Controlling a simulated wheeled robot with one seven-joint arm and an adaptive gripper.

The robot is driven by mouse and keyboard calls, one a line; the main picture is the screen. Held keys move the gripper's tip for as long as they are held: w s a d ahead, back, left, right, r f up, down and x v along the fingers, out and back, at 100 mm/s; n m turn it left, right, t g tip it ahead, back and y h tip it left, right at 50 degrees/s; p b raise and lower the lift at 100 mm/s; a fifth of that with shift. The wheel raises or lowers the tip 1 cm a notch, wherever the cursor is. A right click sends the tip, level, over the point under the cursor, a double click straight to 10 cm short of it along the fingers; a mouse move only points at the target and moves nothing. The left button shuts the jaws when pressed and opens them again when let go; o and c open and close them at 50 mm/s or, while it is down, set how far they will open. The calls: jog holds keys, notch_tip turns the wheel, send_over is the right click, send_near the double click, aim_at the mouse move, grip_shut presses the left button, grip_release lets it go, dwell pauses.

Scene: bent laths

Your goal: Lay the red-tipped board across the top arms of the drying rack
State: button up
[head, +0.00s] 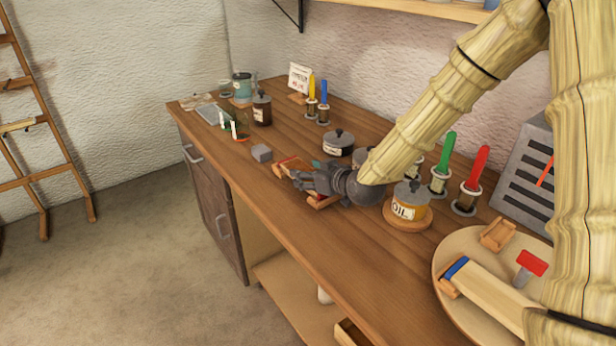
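The wooden frame standing at the left wall, seemingly the drying rack (66,148), is cut off by the left picture edge. Short dark arms stick out from it, and a pale lath (18,126) lies at the lower ones. My gripper (300,180) is low over the middle of the workbench, pointing left. Its finger gap is not clear. A small wooden piece with reddish parts (322,202) shows just under it; I cannot tell whether this is the red-tipped board. No board with a clear red tip shows. A blue-tipped board (492,296) lies at the lower right.
The workbench (195,130) holds jars, an oil pot (408,205), handled tools in holders, a grey block (261,153) and a wooden cradle (288,164). The floor (140,260) between bench and rack is clear.

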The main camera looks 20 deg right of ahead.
jog(key=shift+f, duration=0.15)
jog(key=shift+c, duration=1.1)
jog(key=shift+s, duration=0.1)
jog(key=shift+r, duration=1.55)
jog(key=shift+s+a+r, duration=0.1)
jog(key=shift+s+r, duration=0.05)
jog(key=shift+r, duration=0.15)
jog(key=s+a, duration=0.1)
jog(key=s, duration=0.3)
jog(key=s+a+b, duration=0.1)
jog(key=s, duration=0.3)
jog(key=s+a+r, duration=0.1)
jog(key=s, duration=0.3)
jog(key=shift+s+a+b, duration=0.1)
jog(key=shift+a+b, duration=0.1)
jog(key=shift+b, duration=0.1)
jog(key=shift+s+r+p, duration=0.15)
jog(key=shift+r+p, duration=0.1)
jog(key=shift+p, duration=0.15)
jog(key=shift+a+p, duration=0.1)
jog(key=shift+p, duration=0.5)
jog(key=shift+p, duration=0.35)
